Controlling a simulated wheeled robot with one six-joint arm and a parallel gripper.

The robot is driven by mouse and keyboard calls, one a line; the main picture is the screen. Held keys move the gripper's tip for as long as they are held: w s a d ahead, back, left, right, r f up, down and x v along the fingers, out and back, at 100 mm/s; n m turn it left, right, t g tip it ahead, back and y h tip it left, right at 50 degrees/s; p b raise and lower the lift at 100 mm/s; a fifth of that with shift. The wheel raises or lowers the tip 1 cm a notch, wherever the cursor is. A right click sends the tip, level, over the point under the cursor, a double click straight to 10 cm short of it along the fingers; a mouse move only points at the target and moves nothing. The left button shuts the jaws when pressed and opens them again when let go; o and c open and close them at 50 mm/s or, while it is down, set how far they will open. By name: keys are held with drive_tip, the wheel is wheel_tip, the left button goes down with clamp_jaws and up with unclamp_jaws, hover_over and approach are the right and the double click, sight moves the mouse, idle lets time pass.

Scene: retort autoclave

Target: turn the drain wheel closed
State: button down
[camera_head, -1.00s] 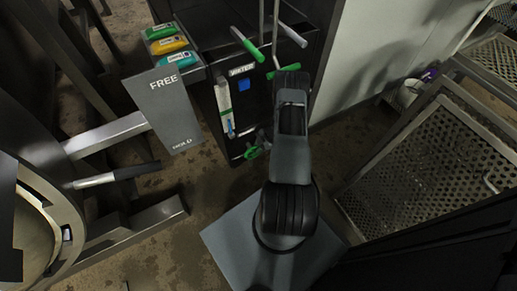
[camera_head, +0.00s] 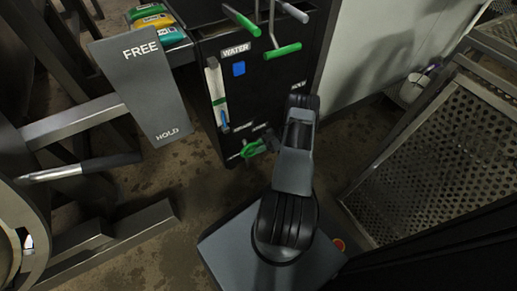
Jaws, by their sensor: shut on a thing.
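The drain wheel (camera_head: 252,149) is a small green handwheel low on the front of the black cabinet. My arm reaches down toward it from the right. My gripper (camera_head: 268,141) is a small dark shape at the right side of the wheel, partly hidden behind my arm. It is shut on the wheel. The finger contact and the wheel's exact angle are too small to make out.
The black cabinet (camera_head: 236,107) carries a WATER label, a gauge and green-handled levers (camera_head: 283,51) above. A grey FREE/HOLD plate (camera_head: 150,85) stands at left. A perforated metal basket (camera_head: 432,150) is at right. Bare floor lies between.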

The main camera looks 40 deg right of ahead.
drive_tip(key=shift+w+d, duration=0.15)
drive_tip(key=shift+w, duration=0.1)
idle(0.3)
drive_tip(key=c, duration=1.1)
unclamp_jaws()
drive_tip(key=shift+f, duration=0.1)
drive_tip(key=shift+s, duration=0.1)
drive_tip(key=v, duration=1.3)
drive_tip(key=shift+s+d+f+p, duration=0.1)
drive_tip(key=shift+d+f+p, duration=0.05)
drive_tip(key=shift+d+p, duration=0.2)
